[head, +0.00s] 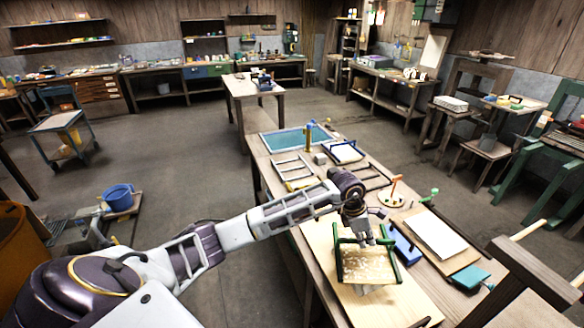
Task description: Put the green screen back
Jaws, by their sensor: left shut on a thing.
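The green screen (367,264) is a small frame with dark green side bars and a pale mesh, over a light wooden board on the near part of the long table. My left gripper (366,240) points down at the frame's far edge and is shut on it. The fingertips partly cover that edge. I cannot tell whether the frame touches the board or is a little above it. My right gripper is not in view.
A blue block (403,245) lies close right of the screen. Further right are a white sheet (435,235) on a board and a teal block (469,278). A blue-edged frame (344,151), a pale frame (292,169) and a teal-filled tray (275,141) lie further back.

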